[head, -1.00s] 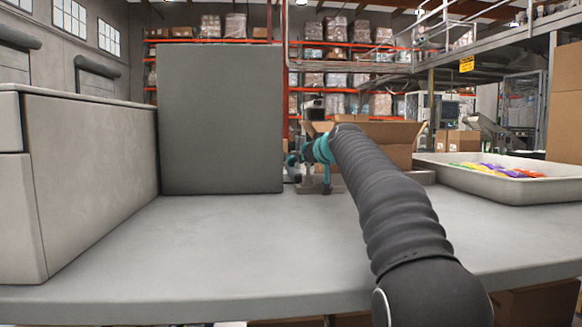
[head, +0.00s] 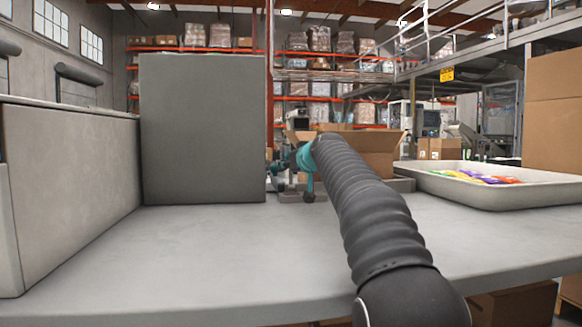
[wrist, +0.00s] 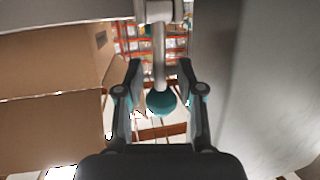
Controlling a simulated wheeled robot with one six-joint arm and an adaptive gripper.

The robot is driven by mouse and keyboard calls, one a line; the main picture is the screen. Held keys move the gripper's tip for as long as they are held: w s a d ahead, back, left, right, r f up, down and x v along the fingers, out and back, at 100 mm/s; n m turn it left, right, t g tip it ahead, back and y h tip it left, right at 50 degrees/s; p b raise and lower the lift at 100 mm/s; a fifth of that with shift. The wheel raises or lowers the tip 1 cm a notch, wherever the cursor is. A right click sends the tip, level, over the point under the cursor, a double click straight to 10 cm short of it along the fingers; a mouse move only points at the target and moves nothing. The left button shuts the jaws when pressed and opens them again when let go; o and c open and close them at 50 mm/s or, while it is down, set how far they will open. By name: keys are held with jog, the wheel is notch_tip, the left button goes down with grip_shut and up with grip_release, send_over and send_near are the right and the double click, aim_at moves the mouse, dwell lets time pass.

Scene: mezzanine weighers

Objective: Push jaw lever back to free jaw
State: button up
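The jaw lever (wrist: 159,62) shows in the wrist view as a grey rod with a teal ball knob (wrist: 161,103) at its end. It hangs from a grey pivot piece at the top of the picture. My gripper (wrist: 160,66) is open, with one dark finger on each side of the rod and knob. A gap shows on both sides, so neither finger appears to touch the lever. In the head view my gripper (head: 284,168) is small, at the far end of my arm near a grey fixture on the table; the lever cannot be made out clearly there.
A large grey block (head: 202,130) stands just left of my gripper. An open cardboard box (head: 372,160) is behind and to the right. A white tray (head: 450,188) with colourful packets lies at right. The front of the grey table (head: 210,255) is clear.

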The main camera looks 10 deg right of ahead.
jog(key=v, duration=1.1)
jog(key=shift+s+r, duration=0.15)
jog(key=shift+s, duration=0.25)
